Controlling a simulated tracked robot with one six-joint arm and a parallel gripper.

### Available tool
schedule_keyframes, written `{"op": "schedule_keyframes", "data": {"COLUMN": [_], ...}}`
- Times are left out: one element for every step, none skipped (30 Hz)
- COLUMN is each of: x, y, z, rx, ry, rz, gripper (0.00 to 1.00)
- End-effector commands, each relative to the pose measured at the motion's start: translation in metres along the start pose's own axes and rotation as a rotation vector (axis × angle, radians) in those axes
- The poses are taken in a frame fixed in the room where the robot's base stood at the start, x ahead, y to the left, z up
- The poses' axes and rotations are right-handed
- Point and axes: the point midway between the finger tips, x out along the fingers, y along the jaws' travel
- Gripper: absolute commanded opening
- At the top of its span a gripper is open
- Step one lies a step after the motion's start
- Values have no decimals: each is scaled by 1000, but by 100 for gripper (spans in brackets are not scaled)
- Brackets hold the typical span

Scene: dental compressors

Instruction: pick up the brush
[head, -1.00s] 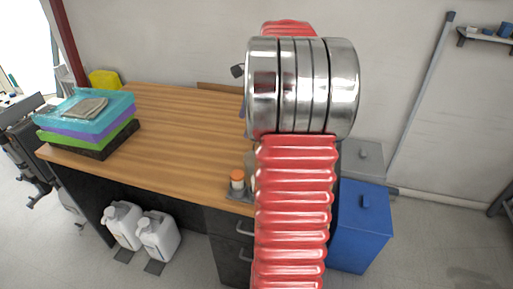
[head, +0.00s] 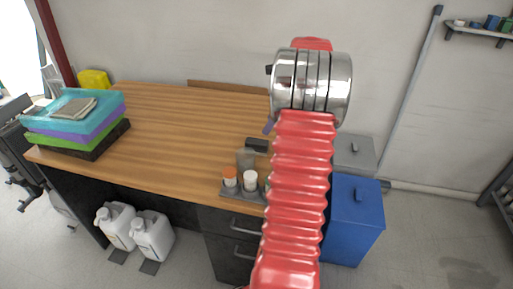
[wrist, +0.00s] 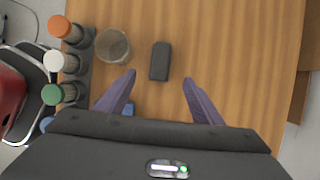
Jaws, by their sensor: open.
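A small dark block (wrist: 160,61), which may be the brush, lies on the wooden table in the wrist view; I see no bristles. It also shows in the head view (head: 257,146), near the bottles. My gripper (wrist: 159,77) has its two purple fingers spread, with nothing held between them. In the wrist view the block sits just beyond the fingertips, roughly centred between them. In the head view my arm hides most of the gripper, and only a purple finger (head: 269,126) shows. A small blue thing (wrist: 128,108) peeks out beside the left finger.
A clear cup (wrist: 112,46) stands left of the block. A rack holds bottles with orange (wrist: 60,27), white (wrist: 54,61) and green (wrist: 52,95) caps. Stacked coloured trays (head: 75,118) stand at the table's left. The wooden table (head: 170,130) is clear between.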

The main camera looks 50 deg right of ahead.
Motion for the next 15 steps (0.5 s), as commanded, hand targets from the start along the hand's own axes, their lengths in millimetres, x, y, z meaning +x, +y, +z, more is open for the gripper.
{"op": "schedule_keyframes", "data": {"x": [8,12,18,23,28,34,38,43,50,54,58,63,66,69,71], "y": [1,1,1,1,1,1,1,1,1,1,1,1,1,1,0], "z": [0,0,0,0,0,0,0,0,0,0,0,0,0,0,0], "rx": [0,0,-1,-1,-2,-2,-2,-1,-1,-1,-1,-1,-1,-1,-1], "ry": [0,0,0,0,0,1,1,1,1,1,1,1,1,0,0], "rz": [3,3,4,5,3,3,4,3,4,4,3,2,2,2,2], "gripper": [61,61,61,61,61,61,61,61,61,61,61,61,61,61,61]}}
